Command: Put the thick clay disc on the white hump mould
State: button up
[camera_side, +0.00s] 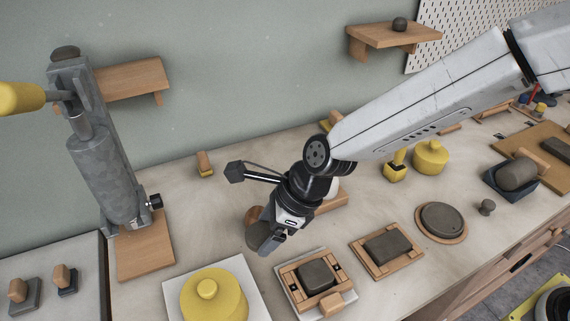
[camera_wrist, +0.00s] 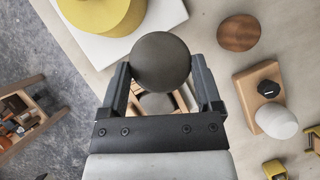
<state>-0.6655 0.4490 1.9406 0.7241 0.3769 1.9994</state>
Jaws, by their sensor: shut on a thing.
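My gripper (camera_side: 268,240) is shut on a dark grey-brown clay disc (camera_side: 256,236), held above the table in the side view. In the wrist view the disc (camera_wrist: 160,62) sits between the two fingers (camera_wrist: 161,78), its round face towards the camera. The white hump mould (camera_wrist: 276,120) is a smooth white dome to the right in the wrist view, beside a wooden block with a black knob. In the side view the mould (camera_side: 334,187) is mostly hidden behind my wrist. The disc is apart from the mould.
A round wooden board (camera_wrist: 239,33) lies bare on the table. A yellow round piece (camera_side: 213,296) stands on a white board at the front. Framed clay slabs (camera_side: 318,277) (camera_side: 388,247) and a flat disc on a round board (camera_side: 443,219) lie to the right. A grey press (camera_side: 98,160) stands left.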

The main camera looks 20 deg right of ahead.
jog(key=d+r+m+t, duration=0.1)
jog(key=d+r, duration=0.3)
jog(key=d, duration=0.8)
jog(key=d+r+m+t+h, duration=0.1)
jog(key=d+r+m, duration=0.2)
jog(key=d, duration=0.9)
jog(key=shift+s+r, duration=0.35)
jog(key=shift+r, duration=0.4)
jog(key=shift+w, duration=0.1)
jog(key=w+f, duration=0.3)
jog(key=w, duration=0.1)
jog(key=w+a+f, duration=0.1)
jog(key=w+f, duration=0.1)
jog(key=w, duration=0.2)
jog(key=w+a+f, duration=0.1)
jog(key=w+f, duration=0.2)
jog(key=w, duration=0.1)
jog(key=shift+w+a+f, duration=0.2)
jog(key=shift+a+f, duration=0.05)
jog(key=shift+f, duration=0.05)
jog(key=shift+w+a+f, duration=0.1)
jog(key=shift+w+f, duration=0.2)
jog(key=shift+f, duration=0.05)
